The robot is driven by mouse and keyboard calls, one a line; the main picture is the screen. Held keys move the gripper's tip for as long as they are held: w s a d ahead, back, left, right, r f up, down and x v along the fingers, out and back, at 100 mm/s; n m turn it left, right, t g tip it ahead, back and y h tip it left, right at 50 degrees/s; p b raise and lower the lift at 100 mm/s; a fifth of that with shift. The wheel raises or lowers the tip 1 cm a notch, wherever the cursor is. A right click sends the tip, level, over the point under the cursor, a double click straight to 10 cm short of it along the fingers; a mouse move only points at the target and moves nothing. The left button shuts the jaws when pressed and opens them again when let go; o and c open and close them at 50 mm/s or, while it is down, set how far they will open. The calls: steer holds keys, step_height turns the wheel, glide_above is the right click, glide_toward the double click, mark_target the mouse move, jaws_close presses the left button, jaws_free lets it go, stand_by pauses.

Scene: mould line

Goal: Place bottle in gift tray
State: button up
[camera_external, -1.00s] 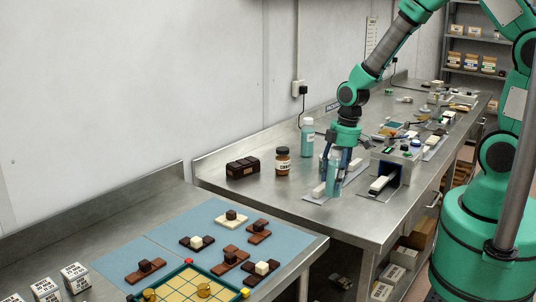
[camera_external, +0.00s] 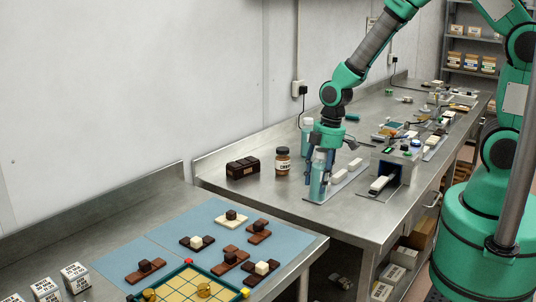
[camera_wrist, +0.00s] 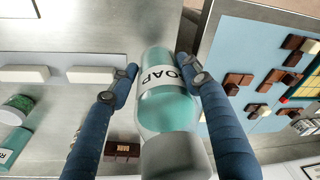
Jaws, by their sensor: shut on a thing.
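My gripper (camera_external: 321,160) is shut on a clear bottle (camera_external: 317,183) with teal liquid and a grey cap. In the wrist view the bottle (camera_wrist: 166,100) sits between my two blue fingers (camera_wrist: 158,82), its white label reading "OAP". It is near the left end of a shallow grey tray (camera_external: 318,198) that holds white bars (camera_external: 339,177). The bars (camera_wrist: 90,75) also show in the wrist view. I cannot tell whether the bottle touches the surface, nor whether this grey tray is the gift tray.
A second teal bottle (camera_external: 306,140), a dark-lidded jar (camera_external: 283,161) and a dark chocolate box (camera_external: 243,168) stand left of my gripper. Chocolates and a yellow grid tray (camera_external: 190,283) are on the nearer table. A gap separates the tables.

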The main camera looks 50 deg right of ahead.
steer(key=a+r+n+p, duration=0.1)
steer(key=a+n+p, duration=0.35)
steer(key=a, duration=2.05)
steer(key=s+a+n, duration=0.1)
steer(key=s+a, duration=0.1)
steer(key=a, duration=0.4)
steer(key=s+a+n+p, duration=0.1)
steer(key=s+a, duration=0.2)
steer(key=a, duration=0.4)
steer(key=s+a+n+g, duration=0.1)
steer(key=s+a, duration=0.2)
steer(key=a, duration=0.4)
steer(key=shift+s+f+n+p, duration=0.25)
steer(key=shift+f+n+p, duration=0.1)
steer(key=shift+f, duration=0.1)
steer(key=w+a+f+p, duration=0.1)
steer(key=w+a, duration=0.9)
steer(key=a, duration=0.2)
steer(key=shift+w+f+p, duration=0.15)
steer(key=shift+f+p, duration=0.1)
steer(key=shift+p, duration=0.1)
steer(key=shift+f, duration=0.1)
steer(key=shift+f+p, duration=0.3)
steer(key=shift+f, duration=1.35)
